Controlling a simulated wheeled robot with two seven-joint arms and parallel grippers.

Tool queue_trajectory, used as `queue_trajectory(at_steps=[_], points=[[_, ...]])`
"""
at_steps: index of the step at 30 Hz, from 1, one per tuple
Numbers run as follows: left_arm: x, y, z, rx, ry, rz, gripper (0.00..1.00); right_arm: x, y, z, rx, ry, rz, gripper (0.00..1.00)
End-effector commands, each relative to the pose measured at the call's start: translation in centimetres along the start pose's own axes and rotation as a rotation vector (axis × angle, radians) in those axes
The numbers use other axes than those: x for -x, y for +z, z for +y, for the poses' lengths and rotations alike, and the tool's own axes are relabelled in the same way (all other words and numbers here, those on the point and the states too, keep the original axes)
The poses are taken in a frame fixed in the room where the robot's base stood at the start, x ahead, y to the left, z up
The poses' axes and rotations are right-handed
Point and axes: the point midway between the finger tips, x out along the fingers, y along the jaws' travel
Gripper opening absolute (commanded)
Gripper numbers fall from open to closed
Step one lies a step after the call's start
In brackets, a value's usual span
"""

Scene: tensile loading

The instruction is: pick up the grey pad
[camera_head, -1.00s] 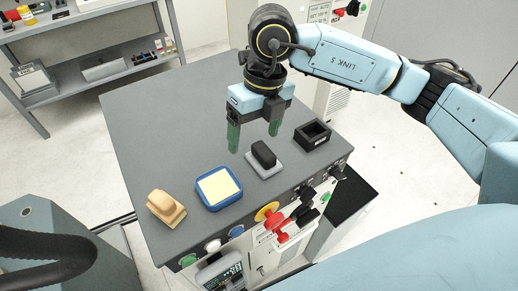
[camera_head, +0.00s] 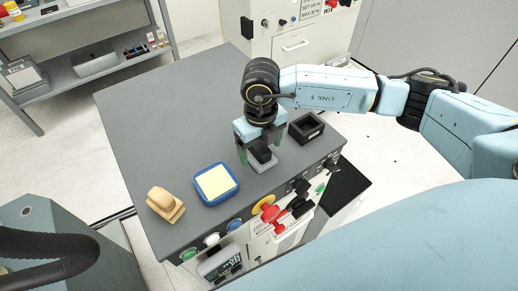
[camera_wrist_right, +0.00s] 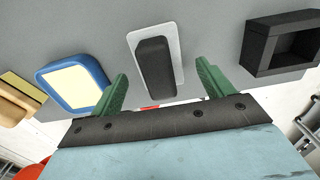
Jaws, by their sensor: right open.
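The grey pad (camera_head: 265,167) lies on the dark grey bench top, with a black block-shaped grip on top of it. It also shows in the right wrist view (camera_wrist_right: 175,42), just beyond and between my fingers. My right gripper (camera_head: 261,147) is open, pointing down close over the pad, with a green finger to either side of the black grip. In the right wrist view the open fingers (camera_wrist_right: 162,70) have clear gaps to the grip. Whether the fingertips are level with the grip is hard to tell. My left gripper is not in view.
A black open box (camera_head: 306,127) stands close to the right of the pad. A blue-rimmed tray with a yellow pad (camera_head: 217,184) and a tan block (camera_head: 165,204) lie to the left. Knobs and red levers (camera_head: 280,217) line the bench's front. The bench's back left is clear.

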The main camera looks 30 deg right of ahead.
Motion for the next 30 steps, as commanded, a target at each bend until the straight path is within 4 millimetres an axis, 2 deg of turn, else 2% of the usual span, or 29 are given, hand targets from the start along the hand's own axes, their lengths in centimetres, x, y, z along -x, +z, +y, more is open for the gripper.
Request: queue_trajectory(at_steps=[5, 12, 24, 30], points=[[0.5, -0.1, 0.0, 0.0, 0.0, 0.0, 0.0, -1.9, -0.1, 0.0, -0.001, 0.001, 0.002, 0.8], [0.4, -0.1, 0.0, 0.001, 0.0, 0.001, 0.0, -2.1, 0.0, 0.0, 0.0, 0.001, 0.001, 0.8], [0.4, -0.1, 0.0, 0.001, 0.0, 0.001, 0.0, -2.0, 0.0, 0.0, -0.001, 0.001, -0.001, 0.3], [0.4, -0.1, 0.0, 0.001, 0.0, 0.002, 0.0, -2.0, 0.0, 0.0, -0.001, 0.001, -0.001, 0.3]])
